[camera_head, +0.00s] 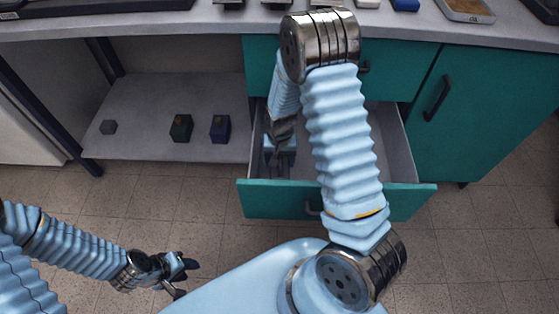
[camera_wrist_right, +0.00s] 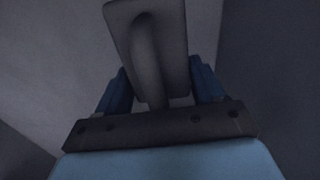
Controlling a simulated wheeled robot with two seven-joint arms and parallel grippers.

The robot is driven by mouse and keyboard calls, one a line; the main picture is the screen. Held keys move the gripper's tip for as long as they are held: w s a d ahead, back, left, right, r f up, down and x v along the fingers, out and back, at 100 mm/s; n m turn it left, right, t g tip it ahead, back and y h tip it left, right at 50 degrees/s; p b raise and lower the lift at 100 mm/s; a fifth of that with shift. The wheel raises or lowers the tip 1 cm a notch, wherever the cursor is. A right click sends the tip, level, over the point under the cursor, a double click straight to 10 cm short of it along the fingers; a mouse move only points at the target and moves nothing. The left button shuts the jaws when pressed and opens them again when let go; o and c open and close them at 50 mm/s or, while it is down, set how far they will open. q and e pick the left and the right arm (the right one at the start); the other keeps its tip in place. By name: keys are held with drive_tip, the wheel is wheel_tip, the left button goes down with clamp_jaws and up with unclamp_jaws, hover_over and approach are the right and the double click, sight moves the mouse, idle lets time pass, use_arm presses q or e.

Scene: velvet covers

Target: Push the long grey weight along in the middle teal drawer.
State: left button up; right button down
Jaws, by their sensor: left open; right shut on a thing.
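The middle teal drawer (camera_head: 275,200) is pulled open under the counter. My right arm reaches over its front into the left part of the drawer. My right gripper (camera_head: 280,150) points down there, partly hidden by its own wrist. In the right wrist view, the long grey weight (camera_wrist_right: 177,45) shows as a dark grey plate with a raised handle, and the fingers are shut on it. In the head view the weight is mostly hidden by the gripper. My left gripper (camera_head: 178,278) is open and empty above the tiled floor, left of the drawer.
The right part of the drawer floor (camera_head: 396,145) looks clear. A teal cupboard door (camera_head: 490,105) with a dark handle is to the right.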

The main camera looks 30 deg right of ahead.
drive_tip(key=shift+w+a, duration=0.15)
drive_tip(key=shift+a, duration=0.05)
drive_tip(key=shift+c, duration=0.2)
unclamp_jaws()
wheel_tip(320, 180, up, 14)
drive_tip(key=shift+f+p, duration=0.1)
drive_tip(key=shift+p, duration=0.55)
idle(0.4)
